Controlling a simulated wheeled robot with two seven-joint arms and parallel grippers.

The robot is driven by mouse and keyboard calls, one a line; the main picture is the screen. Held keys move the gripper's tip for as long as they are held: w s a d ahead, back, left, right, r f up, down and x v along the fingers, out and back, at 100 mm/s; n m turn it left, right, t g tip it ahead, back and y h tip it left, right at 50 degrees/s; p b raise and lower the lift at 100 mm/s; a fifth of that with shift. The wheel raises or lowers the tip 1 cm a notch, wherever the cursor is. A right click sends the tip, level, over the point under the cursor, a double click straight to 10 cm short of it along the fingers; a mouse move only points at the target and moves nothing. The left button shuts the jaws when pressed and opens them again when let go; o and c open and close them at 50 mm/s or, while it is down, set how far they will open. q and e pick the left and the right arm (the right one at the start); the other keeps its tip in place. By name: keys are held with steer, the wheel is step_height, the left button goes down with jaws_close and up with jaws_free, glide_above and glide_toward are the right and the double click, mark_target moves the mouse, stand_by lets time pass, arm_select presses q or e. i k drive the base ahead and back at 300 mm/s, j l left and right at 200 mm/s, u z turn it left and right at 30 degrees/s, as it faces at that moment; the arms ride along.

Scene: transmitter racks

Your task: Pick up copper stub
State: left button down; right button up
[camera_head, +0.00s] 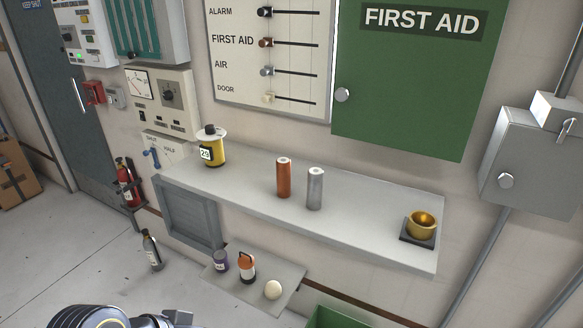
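The copper stub (283,178) is an upright copper-coloured cylinder with a pale round spot on its top. It stands on the grey wall shelf (375,232), around the middle. A similar silver cylinder (315,189) stands close to its right, with a narrow gap between them. Part of my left arm shows at the bottom edge, with what looks like part of the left gripper (178,317), well below and left of the stub. Its fingers are cut off by the frame edge. My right gripper is out of view.
A yellow canister (212,148) stands at the shelf's left end and a brass cup (421,225) on a dark base at its right end. A green first aid cabinet (405,85) hangs above. A lower ledge (290,299) holds small items.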

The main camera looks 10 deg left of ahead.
mark_target(283, 164)
steer(key=i+j+z, duration=0.1)
steer(key=j, duration=0.3)
steer(key=i+j, duration=0.15)
steer(key=j, duration=0.3)
steer(key=i+j+z, duration=0.15)
steer(key=j, duration=0.3)
steer(key=i+j+z, duration=0.1)
steer(key=j, duration=0.35)
steer(key=i+j+z, duration=0.1)
steer(key=j, duration=0.35)
